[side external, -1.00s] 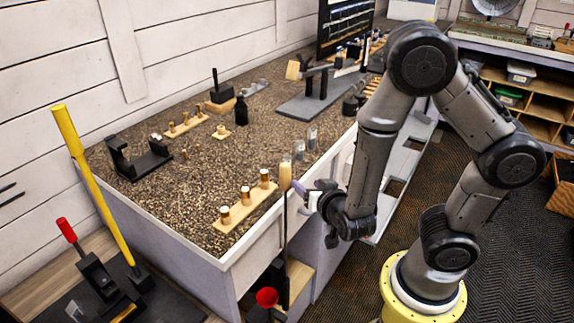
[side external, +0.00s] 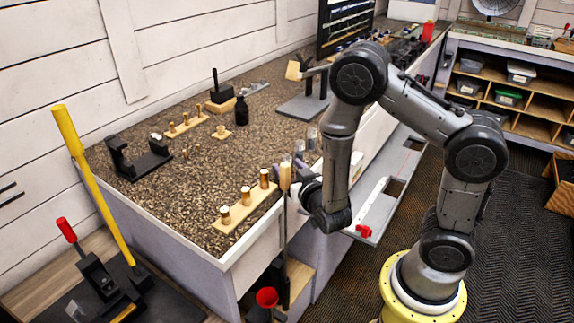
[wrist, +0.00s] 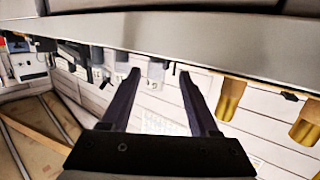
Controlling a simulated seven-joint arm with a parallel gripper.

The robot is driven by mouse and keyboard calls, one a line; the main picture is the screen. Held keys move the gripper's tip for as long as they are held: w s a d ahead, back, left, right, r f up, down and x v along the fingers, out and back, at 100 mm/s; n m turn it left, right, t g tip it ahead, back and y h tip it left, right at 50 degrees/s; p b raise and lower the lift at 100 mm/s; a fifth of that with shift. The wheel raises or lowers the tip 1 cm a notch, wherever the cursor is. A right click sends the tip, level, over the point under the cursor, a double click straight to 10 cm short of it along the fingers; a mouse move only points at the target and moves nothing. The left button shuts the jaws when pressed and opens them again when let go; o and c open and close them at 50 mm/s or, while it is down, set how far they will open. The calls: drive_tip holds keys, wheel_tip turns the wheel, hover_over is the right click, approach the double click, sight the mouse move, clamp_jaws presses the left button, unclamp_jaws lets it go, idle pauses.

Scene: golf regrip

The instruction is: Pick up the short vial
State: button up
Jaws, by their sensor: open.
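Small clear vials (side external: 312,133) stand near the front edge of the workbench in the side view. A second clear vial (side external: 299,146) stands just in front, close to my fingers. I cannot tell surely which one is the short vial. My gripper (side external: 296,163) is at the bench's front edge, beside the vials, partly hidden behind a tan-topped upright shaft. In the wrist view my gripper (wrist: 160,76) has its two dark fingers apart with nothing between them. No vial can be made out clearly in the wrist view.
A wooden block with brass cylinders (side external: 245,203) stands left of my gripper; brass cylinders (wrist: 230,98) also show in the wrist view. A black bottle (side external: 241,111) and a dark cradle (side external: 138,160) stand farther back. The bench's middle is mostly clear.

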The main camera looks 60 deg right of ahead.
drive_tip(key=shift+f+x, duration=0.2)
drive_tip(key=shift+x, duration=1.3)
drive_tip(key=shift+f+x, duration=0.2)
drive_tip(key=shift+x, duration=1.35)
drive_tip(key=shift+s+d, duration=0.15)
drive_tip(key=shift+s, duration=0.05)
clamp_jaws()
